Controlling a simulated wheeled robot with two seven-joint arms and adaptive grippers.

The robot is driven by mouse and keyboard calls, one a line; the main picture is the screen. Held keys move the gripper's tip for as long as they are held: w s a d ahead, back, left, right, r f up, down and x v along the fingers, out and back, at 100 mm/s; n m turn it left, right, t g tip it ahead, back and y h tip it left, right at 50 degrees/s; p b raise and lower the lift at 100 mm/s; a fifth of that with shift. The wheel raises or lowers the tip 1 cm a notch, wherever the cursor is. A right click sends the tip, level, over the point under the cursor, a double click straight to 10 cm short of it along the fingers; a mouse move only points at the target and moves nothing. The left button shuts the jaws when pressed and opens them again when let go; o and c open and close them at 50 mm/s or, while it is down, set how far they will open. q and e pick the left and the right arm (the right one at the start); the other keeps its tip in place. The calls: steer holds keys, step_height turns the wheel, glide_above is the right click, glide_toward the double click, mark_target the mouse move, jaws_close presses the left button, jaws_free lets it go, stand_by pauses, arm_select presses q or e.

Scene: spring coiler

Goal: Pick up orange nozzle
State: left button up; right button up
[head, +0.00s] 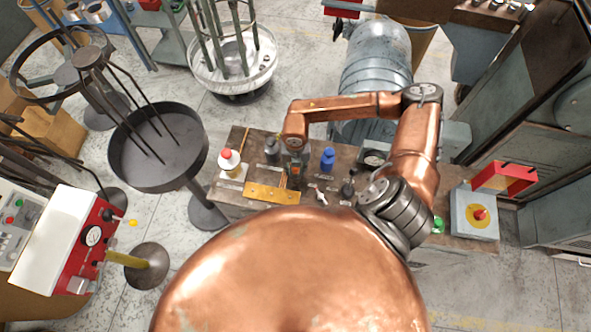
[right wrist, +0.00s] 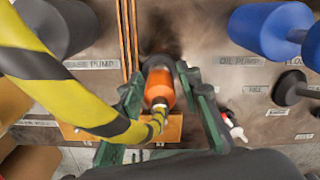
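The orange nozzle (right wrist: 159,85) lies between the two green fingers of my right gripper (right wrist: 160,72) in the right wrist view. The fingers are spread on either side of it, with gaps showing. In the head view my right gripper (head: 293,174) points down over the workbench (head: 230,205), beside the dark bottle, and mostly hides the nozzle. A yellow-and-black striped tube (right wrist: 70,95) crosses the left of the wrist view and ends near the nozzle's lower tip. My left gripper is not in view.
An orange-yellow plate (head: 270,194) lies at the bench front. A grey box with a red button (head: 475,212) sits at right.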

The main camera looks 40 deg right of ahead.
jaws_close()
steer(key=shift+r, duration=0.1)
stand_by(0.3)
steer(key=shift+r, duration=0.5)
step_height(320, 180, up, 2)
steer(key=shift+r+b, duration=0.15)
steer(key=shift+b, duration=0.2)
steer(key=s+a+r+b, duration=0.1)
steer(key=s+a+r, duration=0.7)
steer(key=s, duration=0.3)
steer(key=shift+s+r, duration=0.2)
steer(key=shift+r, duration=0.6)
